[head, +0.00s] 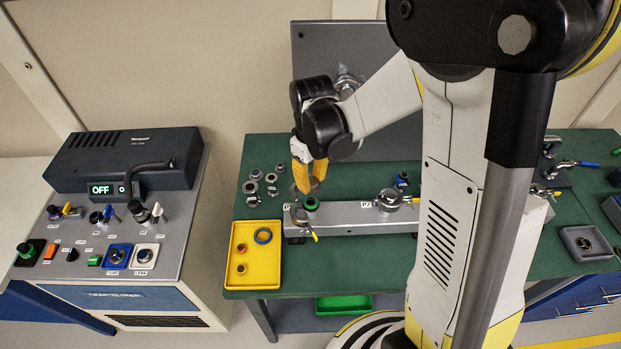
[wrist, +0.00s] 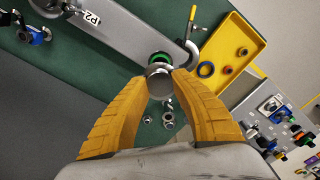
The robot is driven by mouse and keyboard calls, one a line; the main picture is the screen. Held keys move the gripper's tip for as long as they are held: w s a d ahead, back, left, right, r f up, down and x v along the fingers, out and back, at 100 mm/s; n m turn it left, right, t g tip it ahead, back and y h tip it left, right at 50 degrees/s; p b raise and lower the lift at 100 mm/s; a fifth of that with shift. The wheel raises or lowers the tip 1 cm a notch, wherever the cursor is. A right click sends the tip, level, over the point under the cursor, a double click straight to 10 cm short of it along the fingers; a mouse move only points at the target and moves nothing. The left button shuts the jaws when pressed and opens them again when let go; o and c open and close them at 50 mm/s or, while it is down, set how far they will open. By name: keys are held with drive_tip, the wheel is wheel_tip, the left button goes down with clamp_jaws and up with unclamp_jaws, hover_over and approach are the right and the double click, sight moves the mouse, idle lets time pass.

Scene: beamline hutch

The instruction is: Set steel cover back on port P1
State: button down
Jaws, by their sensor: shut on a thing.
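My gripper (head: 308,178) is shut on a round steel cover (wrist: 160,84), which sits between the two yellow fingertips in the wrist view. In the head view the fingers mostly hide the cover. Port P1 with a green ring (head: 311,203) is at the left end of the grey steel bar (head: 345,217), just below my fingertips. The green ring also shows in the wrist view (wrist: 159,58), partly hidden behind the cover. The cover appears above the port; I cannot tell whether they touch. An open clamp (head: 298,216) hangs around the P1 end.
A yellow tray (head: 240,280) with a blue ring and small orange-brown rings stands left of the bar. Several loose metal fittings (head: 253,187) lie behind it. The P2 port with its clamp (head: 390,198) is to the right. A control console (head: 125,215) stands at the left.

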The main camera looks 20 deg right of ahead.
sight(311, 201)
drive_tip(key=shift+f+b, duration=1.65)
drive_tip(key=shift+f, duration=1.2)
drive_tip(key=shift+w+f+b, duration=0.1)
drive_tip(key=shift+f+b, duration=0.5)
drive_tip(key=c, duration=1.1)
unclamp_jaws()
drive_tip(key=shift+r, duration=0.1)
wheel_tip(311, 201, up, 12)
drive_tip(key=s+f+m+t+b, duration=0.5)
drive_tip(key=s+f+t+b, duration=0.2)
drive_tip(key=s+b, duration=0.6)
drive_tip(key=shift+f+b, duration=0.4)
